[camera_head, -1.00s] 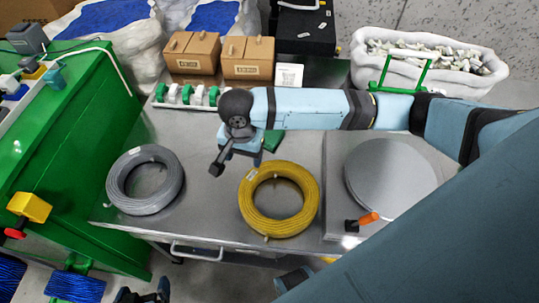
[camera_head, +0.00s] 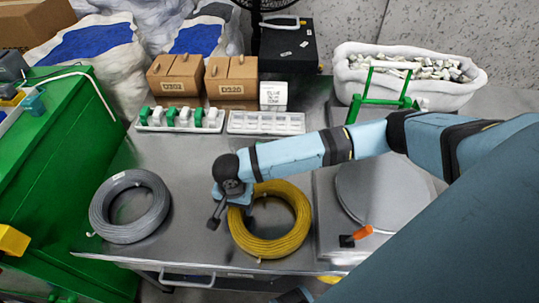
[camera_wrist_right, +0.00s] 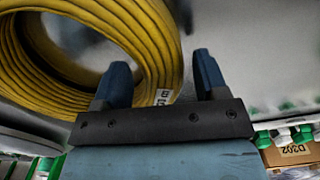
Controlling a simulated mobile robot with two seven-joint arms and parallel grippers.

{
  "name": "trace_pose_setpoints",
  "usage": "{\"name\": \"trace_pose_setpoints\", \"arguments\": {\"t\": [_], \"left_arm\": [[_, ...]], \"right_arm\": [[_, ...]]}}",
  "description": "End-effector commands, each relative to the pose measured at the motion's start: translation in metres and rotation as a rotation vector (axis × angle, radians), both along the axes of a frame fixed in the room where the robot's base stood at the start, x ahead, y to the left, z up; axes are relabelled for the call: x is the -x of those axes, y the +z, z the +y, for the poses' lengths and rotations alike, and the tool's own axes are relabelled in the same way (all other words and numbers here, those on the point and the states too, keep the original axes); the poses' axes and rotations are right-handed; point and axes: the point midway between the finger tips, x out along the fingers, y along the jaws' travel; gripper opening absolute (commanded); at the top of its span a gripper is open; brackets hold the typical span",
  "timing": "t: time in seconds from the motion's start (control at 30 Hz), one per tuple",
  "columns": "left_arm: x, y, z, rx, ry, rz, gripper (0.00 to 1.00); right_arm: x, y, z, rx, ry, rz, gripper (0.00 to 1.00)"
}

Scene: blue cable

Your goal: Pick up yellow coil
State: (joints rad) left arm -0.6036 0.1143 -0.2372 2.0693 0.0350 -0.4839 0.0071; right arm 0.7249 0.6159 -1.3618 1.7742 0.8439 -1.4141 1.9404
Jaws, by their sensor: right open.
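The yellow coil (camera_head: 285,244) lies flat on the metal table, right of a grey coil. My right gripper (camera_wrist_right: 160,65) is open and empty, and its two blue fingers stand apart. In the head view the right wrist is over the coil's upper left edge and hides part of it; the fingertips are hard to see there. In the right wrist view the yellow coil (camera_wrist_right: 150,45) fills the upper left, and a small white label on it shows between the fingers. I cannot tell whether a finger touches it. My left gripper is not in view.
The grey coil (camera_head: 130,232) lies at the left. A round metal plate (camera_head: 375,195) and an orange-handled tool (camera_head: 357,235) are at the right. Parts trays (camera_head: 265,123), cardboard boxes (camera_head: 231,80) and a white sack (camera_head: 425,95) stand at the back. Bare table lies between the coils.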

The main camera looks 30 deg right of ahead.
Motion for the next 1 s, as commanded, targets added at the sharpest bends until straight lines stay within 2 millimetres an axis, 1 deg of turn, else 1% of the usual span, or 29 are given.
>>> {"name": "trace_pose_setpoints", "arguments": {"t": [0.03,0.1,0.27,0.3,0.37,0.4,0.47,0.5,0.57,0.6,1.0], "left_arm": [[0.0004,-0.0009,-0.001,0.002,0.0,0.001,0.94],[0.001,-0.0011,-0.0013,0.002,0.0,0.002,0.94],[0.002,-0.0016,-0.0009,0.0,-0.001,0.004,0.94],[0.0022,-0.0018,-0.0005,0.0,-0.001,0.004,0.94],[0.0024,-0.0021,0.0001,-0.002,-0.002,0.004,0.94],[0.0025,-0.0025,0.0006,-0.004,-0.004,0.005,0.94],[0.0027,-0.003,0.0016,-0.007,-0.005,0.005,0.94],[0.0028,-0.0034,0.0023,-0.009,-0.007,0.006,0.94],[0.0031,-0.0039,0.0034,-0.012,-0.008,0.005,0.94],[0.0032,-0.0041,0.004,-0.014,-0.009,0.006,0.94],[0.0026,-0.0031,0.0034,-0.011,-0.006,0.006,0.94]], "right_arm": [[-0.0001,-0.0045,0.0,0.0,0.0,0.0,0.66],[-0.0001,-0.0066,0.0001,0.0,0.0,0.0,0.66],[0.0,-0.0065,0.0,0.0,0.0,0.0,0.66],[0.0001,-0.0065,0.0,0.0,0.0,0.0,0.64],[0.0001,-0.0064,-0.0001,0.0,0.0,0.0,0.5],[0.0001,-0.0064,-0.0001,0.0,0.0,0.0,0.41],[0.0001,-0.0064,-0.0001,0.0,0.0,0.0,0.27],[0.0001,-0.0064,-0.0001,0.0,0.0,0.0,0.18],[0.0001,-0.0064,-0.0001,0.0,0.0,0.0,0.04],[0.0001,-0.0064,-0.0001,0.0,0.0,0.0,0.0],[-0.0004,-0.0022,0.0001,-0.001,0.0,-0.001,0.0]]}}
